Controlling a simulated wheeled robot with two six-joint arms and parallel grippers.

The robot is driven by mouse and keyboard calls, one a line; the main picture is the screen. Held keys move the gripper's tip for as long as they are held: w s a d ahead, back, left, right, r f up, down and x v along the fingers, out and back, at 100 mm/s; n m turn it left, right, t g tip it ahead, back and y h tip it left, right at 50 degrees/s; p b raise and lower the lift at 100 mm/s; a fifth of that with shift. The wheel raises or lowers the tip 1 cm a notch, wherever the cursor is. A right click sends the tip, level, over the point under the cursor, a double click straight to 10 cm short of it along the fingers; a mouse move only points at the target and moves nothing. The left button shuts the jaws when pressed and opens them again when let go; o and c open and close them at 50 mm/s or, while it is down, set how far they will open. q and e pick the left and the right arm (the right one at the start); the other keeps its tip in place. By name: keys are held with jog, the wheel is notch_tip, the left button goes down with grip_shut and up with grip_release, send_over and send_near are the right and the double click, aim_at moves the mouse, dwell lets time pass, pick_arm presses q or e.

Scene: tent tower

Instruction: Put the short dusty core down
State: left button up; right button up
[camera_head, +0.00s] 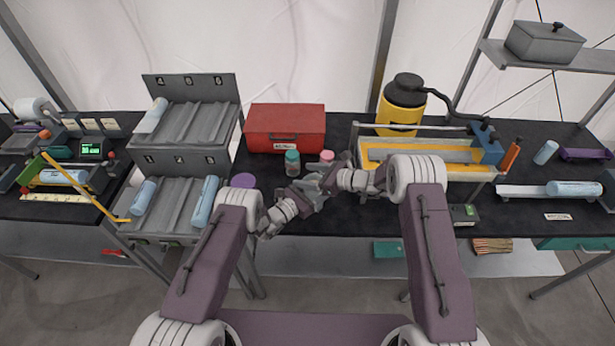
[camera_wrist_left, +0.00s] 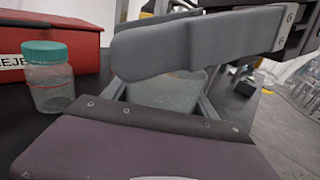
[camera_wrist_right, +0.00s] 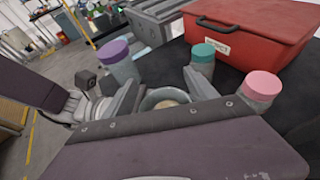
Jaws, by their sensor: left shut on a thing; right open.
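My left gripper (camera_head: 303,195) is shut on a pale grey-green cylinder (camera_wrist_left: 165,92), held above the front of the black bench. In the right wrist view the cylinder's round end (camera_wrist_right: 165,97) has a pale rim and a tan middle. I cannot tell whether it is a core or an open jar. My right gripper (camera_head: 335,178) is open, close beside the left one, with its fingers either side of that end; contact is unclear. Short pale-blue cores lie on the grey rack, one at the lower left (camera_head: 144,195) and one at the lower right (camera_head: 205,200). Dust on them is too small to tell.
Jars with a purple lid (camera_head: 243,181), teal lid (camera_head: 292,158) and pink lid (camera_head: 327,155) stand near the grippers. A red box (camera_head: 285,122) is behind them. A framed yellow-edged tray (camera_head: 430,152) and yellow canister (camera_head: 400,110) stand right. Another core (camera_head: 574,188) lies far right.

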jog(key=v, duration=1.2)
jog(key=shift+r, duration=0.35)
pick_arm(q)
jog(key=shift+w, duration=0.1)
pick_arm(e)
jog(key=s+d+n+g+h, duration=0.2)
jog(key=s+n+g+h, duration=0.45)
jog(key=s+n, duration=0.85)
pick_arm(q)
jog(key=shift+a, duration=0.1)
pick_arm(e)
jog(key=s+d+r+n+t+h, duration=0.1)
jog(key=s+d+n+h, duration=0.4)
jog(key=s+d+n, duration=0.3)
jog(key=s, duration=0.3)
jog(key=shift+r, duration=0.4)
